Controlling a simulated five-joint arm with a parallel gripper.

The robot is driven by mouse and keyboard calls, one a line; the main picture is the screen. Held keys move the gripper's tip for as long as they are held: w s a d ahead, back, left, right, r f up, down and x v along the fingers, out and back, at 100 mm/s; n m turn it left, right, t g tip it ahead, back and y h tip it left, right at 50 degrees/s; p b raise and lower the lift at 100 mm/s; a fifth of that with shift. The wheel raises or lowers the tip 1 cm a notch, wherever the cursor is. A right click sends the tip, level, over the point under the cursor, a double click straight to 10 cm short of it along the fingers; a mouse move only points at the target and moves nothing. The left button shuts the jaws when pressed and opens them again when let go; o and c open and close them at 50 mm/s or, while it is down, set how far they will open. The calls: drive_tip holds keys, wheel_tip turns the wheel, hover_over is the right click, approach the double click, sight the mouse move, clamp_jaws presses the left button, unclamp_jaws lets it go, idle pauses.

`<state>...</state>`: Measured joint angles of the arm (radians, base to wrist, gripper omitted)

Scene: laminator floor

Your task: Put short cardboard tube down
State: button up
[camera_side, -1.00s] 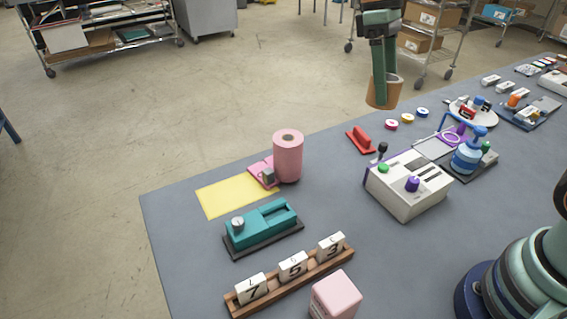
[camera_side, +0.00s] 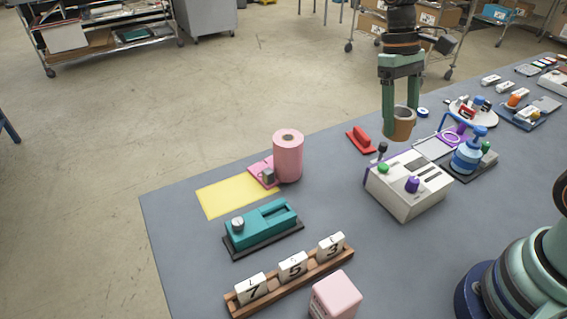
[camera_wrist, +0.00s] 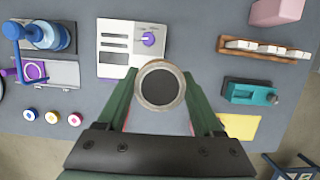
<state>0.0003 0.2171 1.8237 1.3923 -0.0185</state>
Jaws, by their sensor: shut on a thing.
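The short cardboard tube (camera_side: 402,124) is brown and upright in the side view, held between the green fingers of my gripper (camera_side: 400,122). It appears over the far part of the grey table, behind the white control box. In the wrist view the tube (camera_wrist: 161,86) shows end-on as a tan ring with a dark inside, between the fingertips of my gripper (camera_wrist: 160,100). My gripper is shut on it. The tube seems to be above the table; its exact height is hard to tell.
The white control box (camera_side: 408,190) with knobs stands in front of the tube. A red handled block (camera_side: 361,140) lies left of it, and a pink roll (camera_side: 288,156) stands farther left. Bare grey table (camera_side: 325,185) lies between roll and box.

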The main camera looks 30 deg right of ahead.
drive_tip(key=shift+s+f, duration=0.25)
drive_tip(key=shift+f, duration=0.15)
drive_tip(key=shift+a, duration=0.1)
drive_tip(key=s+a+r+n+h, duration=0.1)
drive_tip(key=s+a+r+n, duration=0.1)
drive_tip(key=a+n, duration=0.5)
drive_tip(key=shift+s+a+r+n, duration=0.25)
drive_tip(key=shift+a+r+n, duration=0.15)
drive_tip(key=shift+r+n, duration=0.2)
wheel_tip(320, 180, down, 20)
drive_tip(key=shift+r, duration=0.1)
drive_tip(key=o, duration=1.4)
drive_tip(key=shift+o, duration=0.2)
